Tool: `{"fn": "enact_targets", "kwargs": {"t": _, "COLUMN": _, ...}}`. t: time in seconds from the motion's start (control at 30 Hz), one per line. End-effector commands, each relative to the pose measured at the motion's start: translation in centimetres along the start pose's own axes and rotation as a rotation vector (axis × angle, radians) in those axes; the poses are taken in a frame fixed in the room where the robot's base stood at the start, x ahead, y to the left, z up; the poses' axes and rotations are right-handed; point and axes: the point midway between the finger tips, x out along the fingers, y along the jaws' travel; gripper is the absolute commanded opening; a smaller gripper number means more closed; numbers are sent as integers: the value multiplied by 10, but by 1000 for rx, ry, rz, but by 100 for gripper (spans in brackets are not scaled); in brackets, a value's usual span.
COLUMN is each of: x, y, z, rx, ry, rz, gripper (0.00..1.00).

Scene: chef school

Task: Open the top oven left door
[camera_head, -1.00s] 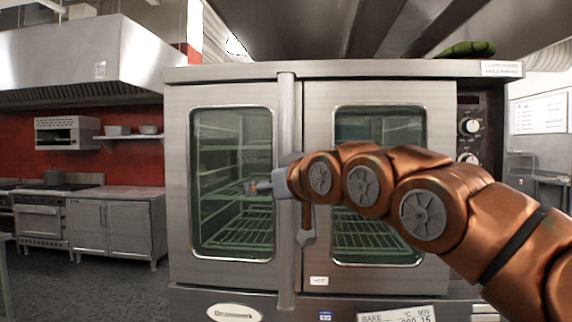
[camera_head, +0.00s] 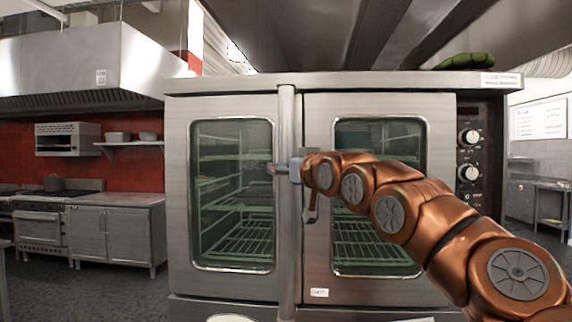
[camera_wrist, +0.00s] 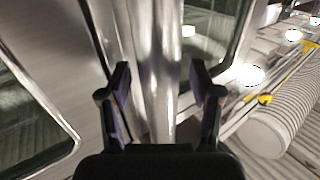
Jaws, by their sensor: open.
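The top oven's left door (camera_head: 180,190) is closed, with a glass window showing wire racks. A long upright metal handle bar (camera_head: 286,115) runs along its right edge, beside the closed right door (camera_head: 437,190). My gripper (camera_head: 280,169) is at the bar, around mid-height. In the wrist view, the two dark fingers of my gripper (camera_wrist: 160,78) are apart, one on each side of the shiny handle bar (camera_wrist: 160,110). A gap shows between each finger and the bar. My wrist and arm hide part of the right door.
A control panel with knobs (camera_head: 469,137) is right of the doors. A green object (camera_head: 466,60) lies on top of the oven. Steel cabinets (camera_head: 115,235) stand at the far left, with open dark floor (camera_head: 95,292) in front of them.

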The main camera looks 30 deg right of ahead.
Motion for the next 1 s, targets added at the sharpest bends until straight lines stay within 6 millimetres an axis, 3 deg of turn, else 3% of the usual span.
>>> {"fn": "enact_targets", "kwargs": {"t": 0.3, "x": 5, "y": 1, "z": 0, "rx": 0, "ry": 2, "rz": 1, "gripper": 64}}
{"fn": "enact_targets", "kwargs": {"t": 0.9, "x": 5, "y": 0, "z": 0, "rx": 0, "ry": 1, "rz": 1, "gripper": 1}}
{"fn": "enact_targets", "kwargs": {"t": 1.0, "x": 5, "y": 0, "z": 0, "rx": 0, "ry": 1, "rz": 1, "gripper": 0}}
